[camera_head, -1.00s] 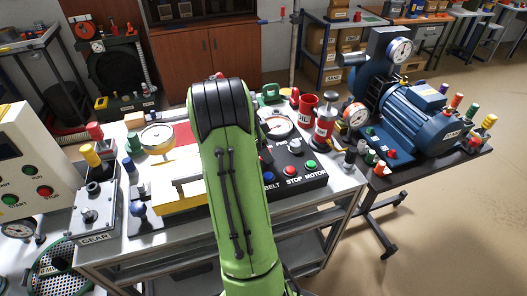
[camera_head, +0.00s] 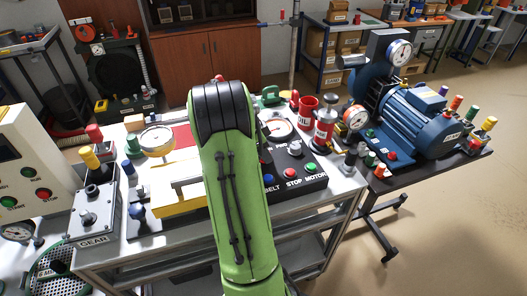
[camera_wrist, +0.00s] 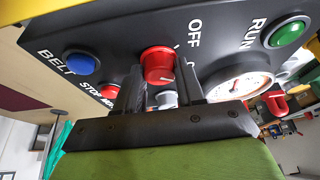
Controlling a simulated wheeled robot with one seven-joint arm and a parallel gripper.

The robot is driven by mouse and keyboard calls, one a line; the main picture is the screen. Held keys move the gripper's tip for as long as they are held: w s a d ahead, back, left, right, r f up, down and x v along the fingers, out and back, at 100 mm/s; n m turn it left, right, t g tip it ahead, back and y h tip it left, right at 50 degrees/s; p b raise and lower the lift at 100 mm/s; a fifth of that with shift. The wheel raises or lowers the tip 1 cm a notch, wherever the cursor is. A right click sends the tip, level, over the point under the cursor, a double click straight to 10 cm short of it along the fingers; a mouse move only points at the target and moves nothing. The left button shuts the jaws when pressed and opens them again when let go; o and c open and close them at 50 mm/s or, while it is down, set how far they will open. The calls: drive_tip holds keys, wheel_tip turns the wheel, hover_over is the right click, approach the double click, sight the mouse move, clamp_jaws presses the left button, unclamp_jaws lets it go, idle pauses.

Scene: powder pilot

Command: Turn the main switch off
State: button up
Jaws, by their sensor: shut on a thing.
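In the wrist view a red knob (camera_wrist: 157,63) stands on a dark panel, with "OFF" printed above and to its right. Another label beside it is partly hidden, so I cannot read its setting. My gripper (camera_wrist: 158,82) has one finger on each side of the knob and is shut on it. A grey part shows between the fingers. In the head view my green arm hides the gripper and the knob. The black panel (camera_head: 312,183) shows to the right of the arm.
Close to the fingers are a dial gauge (camera_wrist: 238,86), a blue BELT button (camera_wrist: 81,67), a partly hidden red STOP button and a green RUN button (camera_wrist: 289,34). A grey GEAR box (camera_head: 93,214) stands left. A blue motor (camera_head: 415,120) stands right.

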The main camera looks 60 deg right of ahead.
drive_tip(key=n+t+h+b, duration=0.1)
drive_tip(key=n+b, duration=0.1)
drive_tip(key=n, duration=0.1)
drive_tip(key=shift+f+n, duration=0.1)
drive_tip(key=shift+n, duration=0.2)
drive_tip(key=n+t+b, duration=0.1)
drive_tip(key=n, duration=0.1)
drive_tip(key=shift+s+n+b, duration=0.15)
drive_tip(key=shift+n+b, duration=0.2)
drive_tip(key=shift+n, duration=0.05)
drive_tip(key=n+t+b, duration=0.1)
drive_tip(key=n, duration=0.2)
drive_tip(key=shift+n+t, duration=0.3)
drive_tip(key=shift+s+n+t, duration=0.1)
drive_tip(key=shift+n+t, duration=0.5)
drive_tip(key=shift+n, duration=1)
drive_tip(key=o, duration=1)
drive_tip(key=p+v, duration=0.3)
drive_tip(key=v, duration=1.3)
drive_tip(key=shift+p, duration=0.4)
